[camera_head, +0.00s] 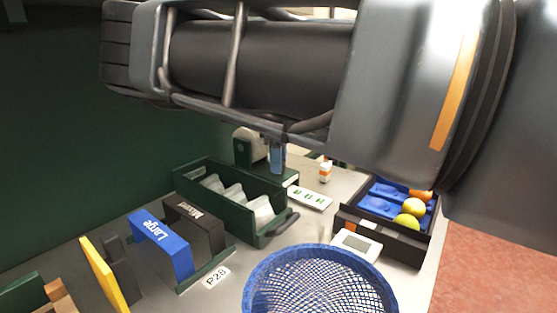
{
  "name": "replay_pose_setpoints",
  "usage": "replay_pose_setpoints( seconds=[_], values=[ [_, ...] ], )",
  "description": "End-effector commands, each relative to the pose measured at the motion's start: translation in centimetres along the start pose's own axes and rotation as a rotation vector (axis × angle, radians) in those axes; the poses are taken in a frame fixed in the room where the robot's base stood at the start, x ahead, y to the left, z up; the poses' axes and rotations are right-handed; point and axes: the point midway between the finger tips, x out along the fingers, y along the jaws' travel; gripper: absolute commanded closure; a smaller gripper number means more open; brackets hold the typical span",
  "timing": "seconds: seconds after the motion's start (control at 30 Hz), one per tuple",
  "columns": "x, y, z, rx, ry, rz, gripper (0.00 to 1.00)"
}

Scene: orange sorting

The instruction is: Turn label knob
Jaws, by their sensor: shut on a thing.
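A beige label device (248,146) stands at the back of the grey table, behind the green box. My arm crosses the top of the head view in front of it. My gripper (278,157) shows only as a small dark and blue end below the arm, at the right side of the label device. It is shut on what appears to be the label knob. The knob itself is hidden behind the fingers and arm, so its angle cannot be told. A strip with green-marked labels (309,197) lies on the table in front of the device.
A green box (272,232) holds clear bags. A black-and-blue tray (429,244) holds oranges and a yellow-green fruit. A blue mesh basket (260,275) stands in front. Blue "Large" (176,252) and black (201,213) blocks stand left. A small orange-and-white bottle (326,171) stands at the back.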

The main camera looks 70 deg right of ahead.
Motion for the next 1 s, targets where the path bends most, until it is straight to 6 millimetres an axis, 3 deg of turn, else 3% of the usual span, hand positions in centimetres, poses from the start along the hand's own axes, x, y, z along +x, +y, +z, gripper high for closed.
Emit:
replay_pose_setpoints(
  seconds=[0.13,0.17,0.4,0.73,1.0],
  values=[
    [0.0,0.0,0.0,0.0,0.0,-0.001,0.86],
    [0.0,0.0,0.0,0.0,0.0,-0.001,0.53],
    [0.0,0.0,0.0,-0.001,0.0,0.0,0.31],
    [-0.7,0.0,-0.1,-0.001,0.001,0.001,0.31],
    [-4.9,0.0,-0.1,-0.001,0.002,0.002,0.31]
  ],
)
